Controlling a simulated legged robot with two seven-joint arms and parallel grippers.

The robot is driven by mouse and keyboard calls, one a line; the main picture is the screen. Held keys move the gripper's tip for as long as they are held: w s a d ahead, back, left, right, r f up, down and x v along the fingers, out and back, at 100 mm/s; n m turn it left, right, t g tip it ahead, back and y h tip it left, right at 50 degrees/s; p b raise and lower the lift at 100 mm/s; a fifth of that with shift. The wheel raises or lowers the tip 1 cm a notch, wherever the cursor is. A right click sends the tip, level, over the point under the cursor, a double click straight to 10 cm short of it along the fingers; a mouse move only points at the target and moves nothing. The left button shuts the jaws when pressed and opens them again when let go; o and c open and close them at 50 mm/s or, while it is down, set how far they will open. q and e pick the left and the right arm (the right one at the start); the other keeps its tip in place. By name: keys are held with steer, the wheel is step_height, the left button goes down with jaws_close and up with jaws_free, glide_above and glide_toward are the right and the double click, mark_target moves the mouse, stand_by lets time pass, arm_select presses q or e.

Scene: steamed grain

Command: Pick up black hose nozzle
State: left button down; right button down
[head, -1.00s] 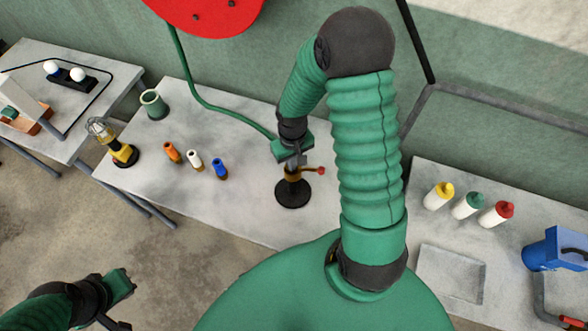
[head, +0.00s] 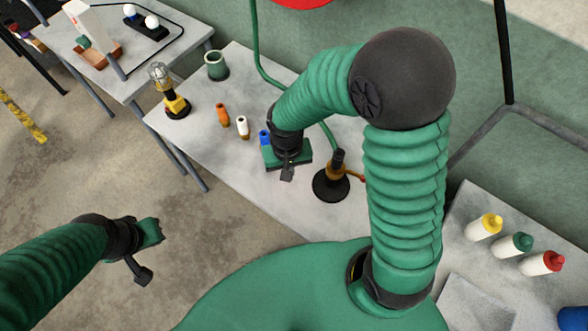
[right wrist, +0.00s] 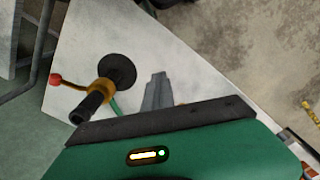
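The black nozzle (head: 338,160) stands upright on top of a brass valve with a red knob, on a round black base (head: 331,187) on the grey table. It also shows in the right wrist view (right wrist: 92,106), left of my right gripper (right wrist: 157,92). In the head view my right gripper (head: 287,173) is left of the nozzle and apart from it. Its fingers look closed together, with nothing between them. My left gripper (head: 141,273) hangs over the floor at lower left, away from the table; its finger gap cannot be made out.
Orange (head: 222,116), white (head: 242,127) and blue (head: 264,137) nozzles stand left of my right gripper. A yellow lamp (head: 174,104) and a green cup (head: 216,66) are farther left. A green hose (head: 257,60) runs behind my right arm. Several bottles stand on the right table.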

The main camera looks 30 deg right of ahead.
steer(key=shift+a, duration=0.15)
steer(key=c, duration=1.7)
jaws_free()
steer(key=o, duration=1.3)
steer(key=shift+c, duration=0.2)
